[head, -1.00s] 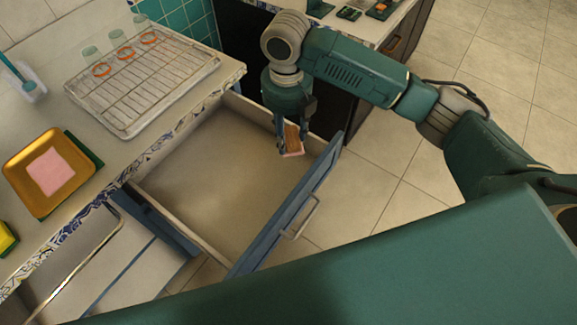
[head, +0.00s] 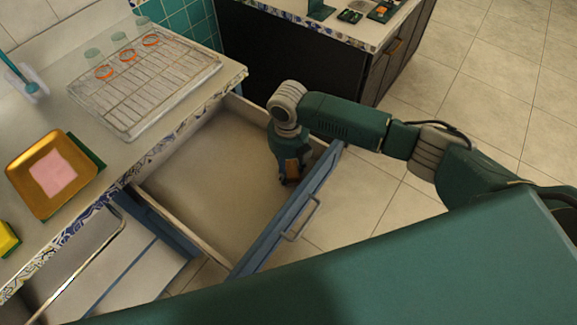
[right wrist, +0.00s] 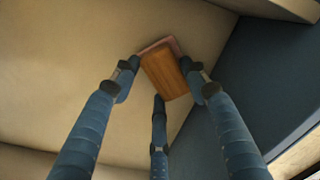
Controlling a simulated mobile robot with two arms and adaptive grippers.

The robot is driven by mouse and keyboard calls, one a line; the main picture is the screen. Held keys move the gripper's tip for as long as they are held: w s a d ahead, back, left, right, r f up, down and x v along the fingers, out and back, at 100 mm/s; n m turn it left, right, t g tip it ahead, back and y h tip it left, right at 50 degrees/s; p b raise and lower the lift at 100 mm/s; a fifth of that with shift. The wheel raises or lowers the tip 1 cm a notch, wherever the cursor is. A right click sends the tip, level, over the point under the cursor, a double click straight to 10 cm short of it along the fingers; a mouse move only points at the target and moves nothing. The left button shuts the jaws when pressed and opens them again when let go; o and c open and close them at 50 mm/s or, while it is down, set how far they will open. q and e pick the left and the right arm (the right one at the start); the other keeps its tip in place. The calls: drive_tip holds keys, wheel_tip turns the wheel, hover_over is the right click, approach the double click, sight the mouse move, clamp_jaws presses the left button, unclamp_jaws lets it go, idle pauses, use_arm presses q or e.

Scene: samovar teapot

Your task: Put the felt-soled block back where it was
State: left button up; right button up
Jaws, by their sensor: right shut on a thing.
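The felt-soled block (head: 292,168) is brown wood with a pinkish layer on one face. In the right wrist view the block (right wrist: 165,72) sits between the fingertips, with the pinkish edge showing at its far side. My right gripper (head: 290,178) is shut on it, inside the open drawer (head: 205,185) near its front right corner. It also shows in the right wrist view (right wrist: 166,80). I cannot tell whether the block touches the drawer floor. The drawer is otherwise empty where I see it. My left gripper is not in view.
The drawer's blue front panel (head: 290,220) stands close beside my right gripper. On the counter are a wire rack (head: 145,80) with several glasses, a gold tray (head: 28,195) with a pink cloth, and a yellow sponge (head: 6,238). A dark cabinet (head: 310,62) stands behind.

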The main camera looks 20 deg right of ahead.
sight(288, 169)
drive_tip(key=shift+f, duration=0.15)
drive_tip(key=o, duration=1)
drive_tip(key=shift+o, duration=0.2)
wheel_tip(288, 169, up, 12)
drive_tip(key=shift+r, duration=0.25)
